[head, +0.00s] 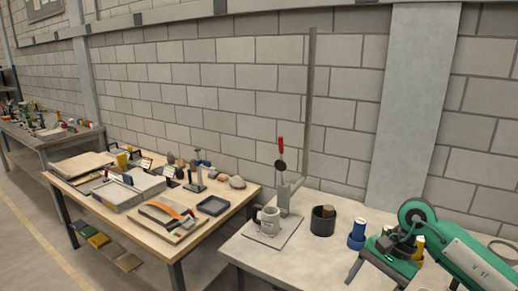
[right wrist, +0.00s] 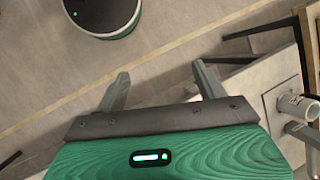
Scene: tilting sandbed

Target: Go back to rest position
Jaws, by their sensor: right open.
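My right arm comes in at the lower right of the head view, green and grey. Its gripper (head: 376,272) is over the front right of the grey table. In the right wrist view the two grey fingers of the right gripper (right wrist: 161,86) stand wide apart with nothing between them, and floor shows beyond. My left gripper is not in view.
A wooden table (head: 205,240) with sand trays stands left. An upright post (head: 310,105) rises behind the mug.

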